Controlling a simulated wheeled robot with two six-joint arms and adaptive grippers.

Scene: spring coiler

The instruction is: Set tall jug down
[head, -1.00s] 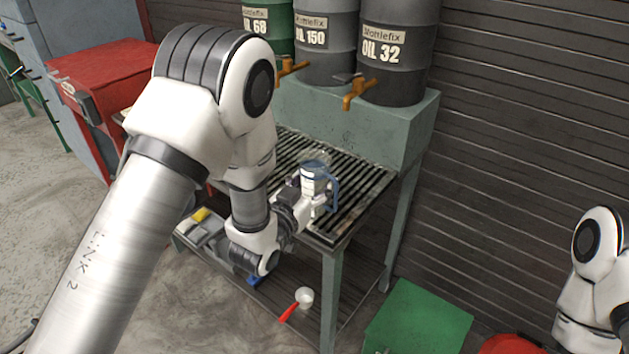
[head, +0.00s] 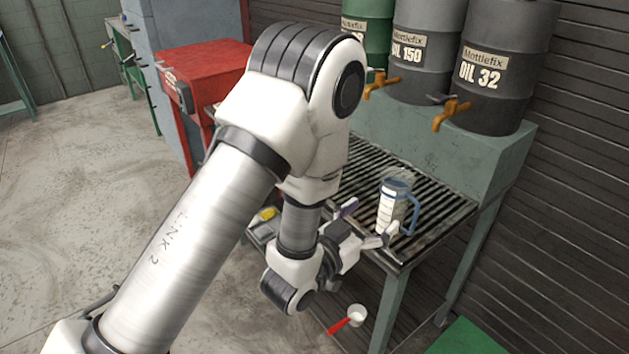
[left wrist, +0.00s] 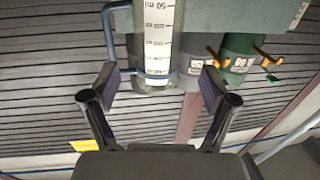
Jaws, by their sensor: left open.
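The tall jug (head: 391,212) is clear with a graduated scale, a blue rim and a blue handle on its right. It stands upright on the slatted grate (head: 440,206) of the bench. My left gripper (head: 368,222) is open just to the left of the jug, its fingers pointing towards it. In the left wrist view the jug (left wrist: 157,45) lies beyond and between the two spread fingers (left wrist: 160,88), with a visible gap on both sides. My right gripper is not in view.
Oil drums (head: 495,75) with orange taps (head: 450,114) stand on the raised back ledge. A white scoop with a red handle (head: 340,326) and a yellow item (head: 267,214) lie on the lower shelf. A red cabinet (head: 205,80) stands left. The grate around the jug is clear.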

